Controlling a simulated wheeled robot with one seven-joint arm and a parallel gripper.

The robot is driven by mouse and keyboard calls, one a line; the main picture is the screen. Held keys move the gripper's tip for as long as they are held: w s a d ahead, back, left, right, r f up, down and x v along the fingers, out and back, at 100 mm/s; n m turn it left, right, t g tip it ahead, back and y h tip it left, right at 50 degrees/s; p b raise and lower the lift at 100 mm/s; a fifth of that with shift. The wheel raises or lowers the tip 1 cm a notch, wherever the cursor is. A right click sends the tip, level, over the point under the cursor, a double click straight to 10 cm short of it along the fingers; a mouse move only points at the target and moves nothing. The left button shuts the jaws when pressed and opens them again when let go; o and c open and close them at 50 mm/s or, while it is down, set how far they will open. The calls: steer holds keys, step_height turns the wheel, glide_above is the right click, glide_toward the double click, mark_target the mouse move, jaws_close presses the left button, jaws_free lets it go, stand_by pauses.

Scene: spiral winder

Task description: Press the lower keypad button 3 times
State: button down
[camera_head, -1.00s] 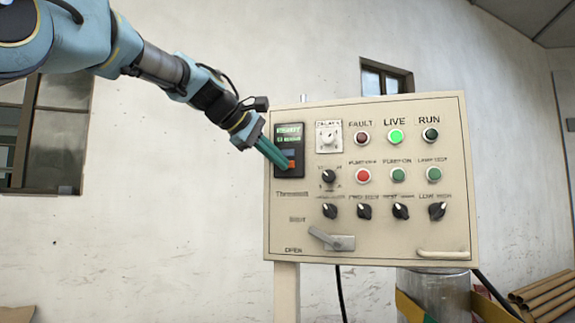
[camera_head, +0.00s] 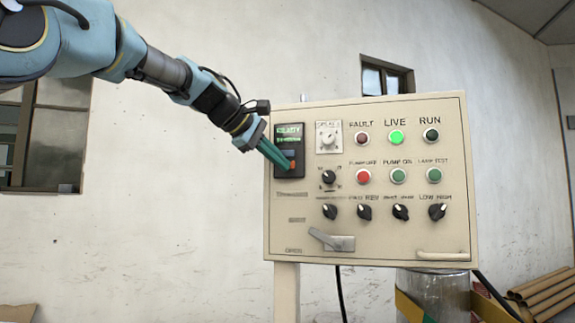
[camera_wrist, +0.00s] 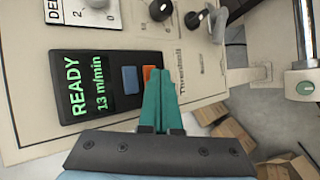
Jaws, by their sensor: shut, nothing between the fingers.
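The keypad (camera_head: 289,140) is a black panel with a green display at the upper left of the beige control box. In the wrist view its display (camera_wrist: 84,87) reads READY and 13 m/min. A blue button (camera_wrist: 130,79) sits nearer the display. The orange button (camera_wrist: 149,72) is the lower one, and my fingers partly cover it. My gripper (camera_wrist: 161,76) is shut and empty, with green fingertips at the orange button. I cannot tell whether they touch it. In the head view my gripper (camera_head: 288,166) reaches the keypad from the upper left.
The control box (camera_head: 370,255) also carries knobs, lamps and push buttons to the right of the keypad, with a grey lever (camera_head: 331,240) low down. The LIVE lamp (camera_head: 396,138) glows green. Cardboard tubes (camera_head: 545,292) lie at the lower right.

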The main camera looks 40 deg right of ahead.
steer(key=shift+w+d, duration=0.15)
stand_by(0.6)
steer(key=shift+s+a+b, duration=0.45)
steer(key=shift+s+a, duration=0.05)
steer(key=shift+a, duration=0.2)
steer(key=s+a+b, duration=0.1)
steer(key=a+b, duration=0.1)
steer(key=s+a+b, duration=0.1)
steer(key=a, duration=0.1)
steer(key=shift+s+a, duration=0.1)
steer(key=shift+s, duration=0.25)
steer(key=shift+w, duration=0.1)
stand_by(0.6)
